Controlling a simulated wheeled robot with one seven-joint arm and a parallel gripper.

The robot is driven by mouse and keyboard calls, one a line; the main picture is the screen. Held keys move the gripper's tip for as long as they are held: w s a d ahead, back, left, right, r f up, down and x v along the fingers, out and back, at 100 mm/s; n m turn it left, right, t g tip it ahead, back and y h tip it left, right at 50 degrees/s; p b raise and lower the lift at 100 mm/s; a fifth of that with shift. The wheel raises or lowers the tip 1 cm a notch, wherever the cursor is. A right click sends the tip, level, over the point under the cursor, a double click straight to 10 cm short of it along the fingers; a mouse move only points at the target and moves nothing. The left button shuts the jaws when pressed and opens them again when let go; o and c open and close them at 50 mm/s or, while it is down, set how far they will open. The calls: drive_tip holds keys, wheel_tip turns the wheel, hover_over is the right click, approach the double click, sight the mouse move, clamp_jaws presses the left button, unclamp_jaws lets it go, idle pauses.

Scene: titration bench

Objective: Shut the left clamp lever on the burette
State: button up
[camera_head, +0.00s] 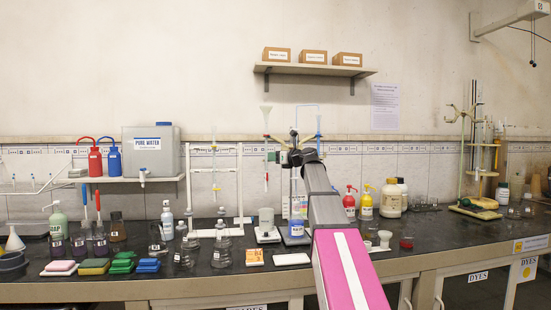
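A burette (266,178) with a funnel on top stands upright at the left of a stand in the middle of the bench. A second upright tube (318,125) shows at the right of the same stand. A dark clamp (280,143) sits between them at the height of the wall's tile border. My arm reaches in from the bottom, and my gripper (297,157) is at the clamp. The arm's end hides much of the clamp and stand. The clamp levers and the finger opening are too small and covered to make out.
Red (349,202) and yellow (366,203) pump bottles stand right of my arm. A white stand (240,190) is to the left. The dark bench top (440,235) is fairly clear at right.

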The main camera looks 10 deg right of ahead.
clamp_jaws()
drive_tip(key=shift+a, duration=0.1)
drive_tip(key=shift+w+a+m+t+h, duration=0.1)
drive_tip(key=shift+a+m+t+h, duration=0.35)
drive_tip(key=shift+m+t+h, duration=0.6)
drive_tip(key=shift+a+m+t+h, duration=0.2)
drive_tip(key=shift+a+m+h, duration=0.45)
drive_tip(key=shift+h, duration=0.85)
drive_tip(key=shift+w+a+m+t+h, duration=0.1)
drive_tip(key=shift+a+m+t+h, duration=0.2)
drive_tip(key=shift+m+t+h, duration=0.6)
drive_tip(key=shift+a+m+h, duration=0.15)
drive_tip(key=shift+m+h, duration=0.35)
drive_tip(key=shift+h, duration=0.45)
drive_tip(key=shift+w, duration=0.1)
